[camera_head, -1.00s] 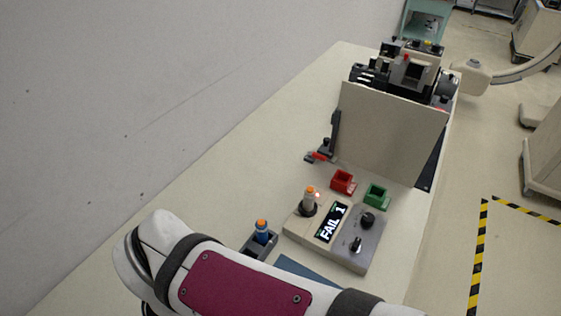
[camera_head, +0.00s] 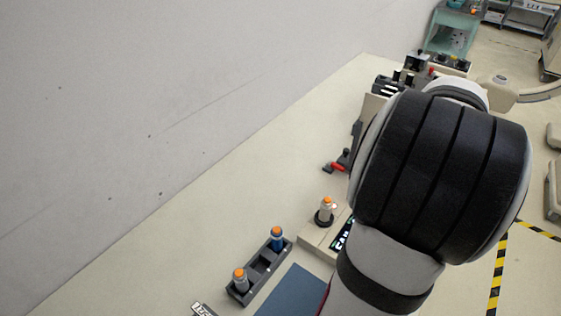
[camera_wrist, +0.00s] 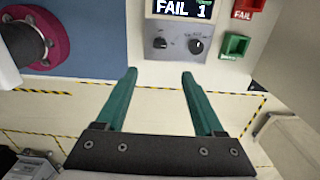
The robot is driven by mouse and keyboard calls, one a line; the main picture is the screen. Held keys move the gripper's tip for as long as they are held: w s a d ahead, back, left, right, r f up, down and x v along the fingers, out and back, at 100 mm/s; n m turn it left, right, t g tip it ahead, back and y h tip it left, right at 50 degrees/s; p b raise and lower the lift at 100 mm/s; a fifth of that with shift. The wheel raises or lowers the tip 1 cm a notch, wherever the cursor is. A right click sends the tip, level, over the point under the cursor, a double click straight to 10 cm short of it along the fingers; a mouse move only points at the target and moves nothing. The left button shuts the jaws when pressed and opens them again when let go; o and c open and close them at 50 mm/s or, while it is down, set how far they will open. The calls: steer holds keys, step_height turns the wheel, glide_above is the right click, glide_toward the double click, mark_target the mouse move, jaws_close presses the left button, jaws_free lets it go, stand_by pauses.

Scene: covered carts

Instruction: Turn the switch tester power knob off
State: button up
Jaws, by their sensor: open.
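The switch tester (camera_head: 318,237) is a beige box, mostly hidden behind my arm in the head view. In the wrist view the tester (camera_wrist: 178,72) shows a display (camera_wrist: 184,8) reading FAIL 1.
A red bin (camera_wrist: 243,9) marked FAIL and a green bin (camera_wrist: 235,45) stand right of the tester. An orange-topped switch (camera_head: 325,210) stands on the tester. A dark tray (camera_head: 257,270) holds two more. A blue mat (camera_head: 292,292) lies near it.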

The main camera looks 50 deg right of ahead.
step_height(320, 180, down, 16)
steer(key=shift+w+r, duration=0.1)
jaws_close()
stand_by(0.5)
